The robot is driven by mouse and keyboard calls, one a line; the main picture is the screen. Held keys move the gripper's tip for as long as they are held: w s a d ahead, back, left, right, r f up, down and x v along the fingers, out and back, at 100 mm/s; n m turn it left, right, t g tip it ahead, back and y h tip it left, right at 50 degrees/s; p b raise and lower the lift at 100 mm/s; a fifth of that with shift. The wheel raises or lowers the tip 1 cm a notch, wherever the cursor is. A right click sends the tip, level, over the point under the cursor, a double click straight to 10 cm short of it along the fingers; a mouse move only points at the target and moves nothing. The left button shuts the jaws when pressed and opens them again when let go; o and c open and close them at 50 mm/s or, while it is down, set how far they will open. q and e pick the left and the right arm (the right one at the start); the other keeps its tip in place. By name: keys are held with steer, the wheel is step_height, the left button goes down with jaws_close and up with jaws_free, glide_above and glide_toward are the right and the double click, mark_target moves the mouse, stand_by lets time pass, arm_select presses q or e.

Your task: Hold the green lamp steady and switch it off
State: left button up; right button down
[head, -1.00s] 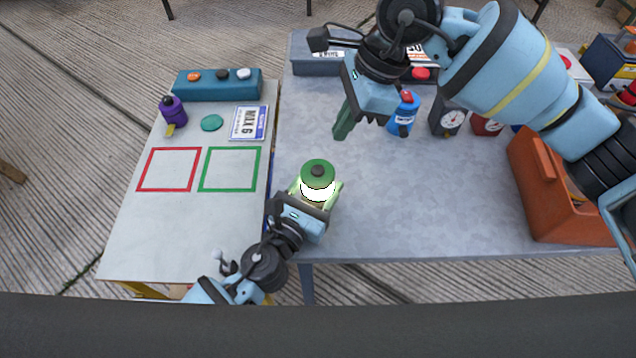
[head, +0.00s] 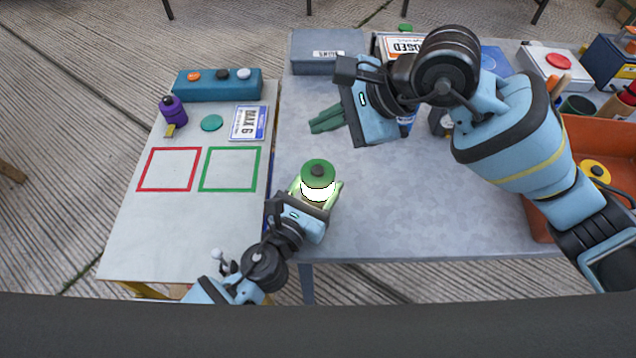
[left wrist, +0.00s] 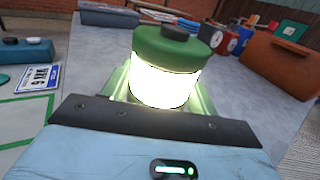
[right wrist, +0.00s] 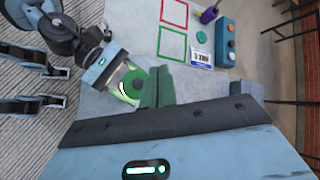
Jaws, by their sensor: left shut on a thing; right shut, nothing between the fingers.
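The green lamp (head: 318,174) stands at the left front of the grey table, its white band glowing. It has a green cap with a dark round button (head: 318,170) on top. It also shows lit in the left wrist view (left wrist: 166,70). My left gripper (head: 316,196) is shut around the lamp's lower body; its fingers are partly hidden by the lamp. My right gripper (head: 325,120) is shut and empty, above the table, behind the lamp and apart from it. In the right wrist view, its green fingers (right wrist: 157,88) appear beside the lamp (right wrist: 134,85).
A lower table (head: 190,220) at left has red and green squares, a purple bottle (head: 173,108) and a teal button box (head: 217,85). An orange toolbox (head: 600,135) stands at the right. A grey case (head: 325,52) lies at the back. The table's middle front is clear.

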mark_target(324, 173)
steer(key=shift+f, duration=4.35)
steer(key=shift+f, duration=0.1)
steer(key=shift+f, duration=0.4)
steer(key=shift+r, duration=0.5)
